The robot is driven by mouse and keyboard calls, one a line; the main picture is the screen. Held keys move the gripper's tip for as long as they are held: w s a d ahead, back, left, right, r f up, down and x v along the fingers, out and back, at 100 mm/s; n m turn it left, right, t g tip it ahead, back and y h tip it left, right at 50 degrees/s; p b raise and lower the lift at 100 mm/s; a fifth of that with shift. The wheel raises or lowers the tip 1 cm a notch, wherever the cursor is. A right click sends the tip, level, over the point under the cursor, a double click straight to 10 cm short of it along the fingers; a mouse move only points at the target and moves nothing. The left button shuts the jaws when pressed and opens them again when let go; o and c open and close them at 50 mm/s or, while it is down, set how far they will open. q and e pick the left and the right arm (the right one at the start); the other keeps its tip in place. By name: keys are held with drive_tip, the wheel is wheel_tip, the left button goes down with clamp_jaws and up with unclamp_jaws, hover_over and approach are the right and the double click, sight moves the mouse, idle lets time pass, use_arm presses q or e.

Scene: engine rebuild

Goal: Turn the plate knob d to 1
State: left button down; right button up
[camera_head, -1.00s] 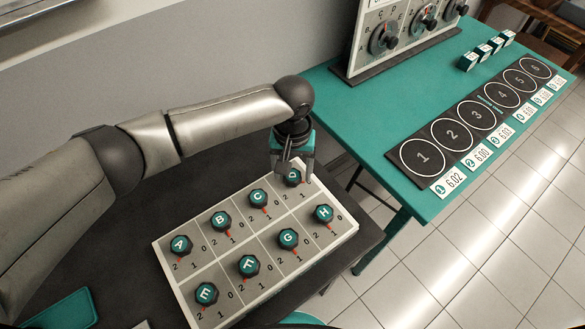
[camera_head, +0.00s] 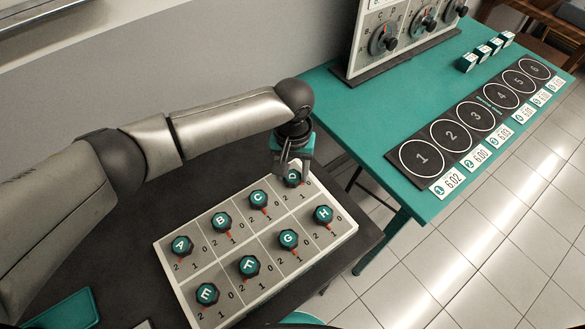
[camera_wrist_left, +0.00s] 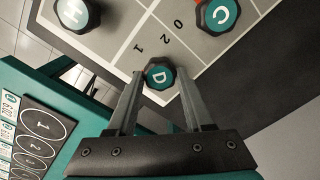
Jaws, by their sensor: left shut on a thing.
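The plate knob D (camera_head: 293,178) is a dark, faceted knob with a teal top at the far right corner of the grey plate (camera_head: 165,246). My left gripper (camera_head: 291,168) comes down on it from above and is shut on it. In the left wrist view, the fingers of the left gripper (camera_wrist_left: 160,80) stand on both sides of knob D (camera_wrist_left: 158,76). The printed 1 (camera_wrist_left: 138,43) shows beyond it. The red pointer of D is mostly hidden, so I cannot tell its exact setting. My right gripper is out of view.
Knobs C (camera_head: 258,198) and H (camera_head: 323,214) stand close to D, with several more lettered knobs on the plate. A teal table (camera_head: 345,110) with a numbered black mat (camera_head: 438,137) and an upright dial panel (camera_head: 358,48) lies beyond.

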sight(293, 176)
use_arm(q)
drive_tip(key=shift+r+m+p, duration=0.15)
drive_tip(key=shift+m+p, duration=0.8)
drive_tip(key=shift+m, duration=0.05)
drive_tip(key=m+p, duration=0.1)
drive_tip(key=m, duration=0.1)
drive_tip(key=shift+m+p, duration=0.3)
drive_tip(key=shift+p, duration=0.1)
drive_tip(key=m+p, duration=0.1)
drive_tip(key=m, duration=0.2)
drive_tip(key=shift+p, duration=0.3)
drive_tip(key=shift+m+p, duration=0.4)
drive_tip(key=shift+m, duration=1.4)
drive_tip(key=shift+d, duration=0.1)
drive_tip(key=shift+c, duration=1.5)
unclamp_jaws()
wheel_tip(293, 176, up, 15)
drive_tip(key=p, duration=0.1)
